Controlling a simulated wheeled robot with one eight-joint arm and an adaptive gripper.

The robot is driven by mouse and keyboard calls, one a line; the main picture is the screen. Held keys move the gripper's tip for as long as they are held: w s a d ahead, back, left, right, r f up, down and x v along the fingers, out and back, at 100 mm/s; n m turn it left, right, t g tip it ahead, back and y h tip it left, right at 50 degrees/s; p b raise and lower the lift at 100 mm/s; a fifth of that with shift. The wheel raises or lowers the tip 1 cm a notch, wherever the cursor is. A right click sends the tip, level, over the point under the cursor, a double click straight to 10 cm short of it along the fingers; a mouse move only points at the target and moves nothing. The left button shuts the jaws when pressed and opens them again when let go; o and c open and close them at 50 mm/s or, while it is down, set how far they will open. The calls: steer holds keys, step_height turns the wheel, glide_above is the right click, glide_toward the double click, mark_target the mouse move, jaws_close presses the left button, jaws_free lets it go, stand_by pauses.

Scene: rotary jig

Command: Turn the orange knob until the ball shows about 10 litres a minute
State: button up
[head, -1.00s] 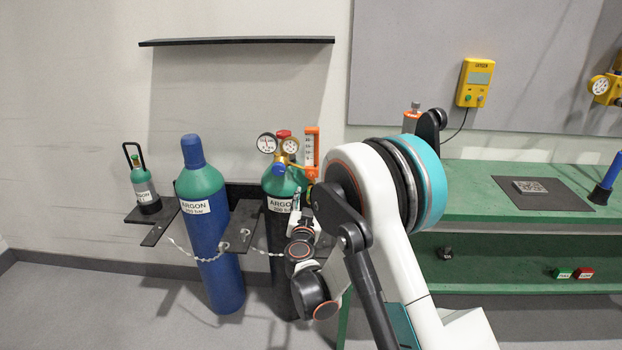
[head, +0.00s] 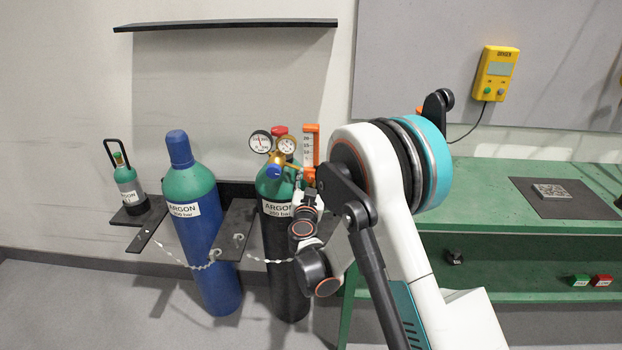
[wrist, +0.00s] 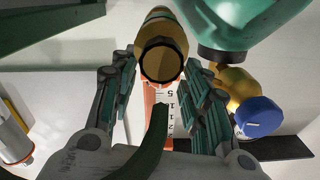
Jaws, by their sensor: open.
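The flowmeter (head: 311,148), an orange-framed upright scale, stands on the brass regulator (head: 276,160) of the black argon cylinder. The orange knob (head: 310,176) shows only partly at its foot, close to my arm. In the wrist view the numbered scale (wrist: 166,112) shows between the fingers, partly covered by a brass round-ended fitting (wrist: 160,60). I cannot make out the ball or its reading. My gripper (wrist: 158,68) is open, with one finger on each side of the fitting; contact cannot be told. In the head view the fingers are not clear.
Two round gauges (head: 261,142) and a blue regulator knob (wrist: 258,117) sit close to my gripper. A blue argon cylinder (head: 205,235) and a small cylinder (head: 130,188) stand to the left. A green bench (head: 480,205) stands right, below a yellow oxygen box (head: 495,74).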

jaws_close()
steer(key=shift+n, duration=0.3)
steer(key=n, duration=0.4)
steer(key=shift+a+n, duration=0.1)
steer(key=shift+n, duration=2.3)
jaws_free()
steer(key=shift+s, duration=0.2)
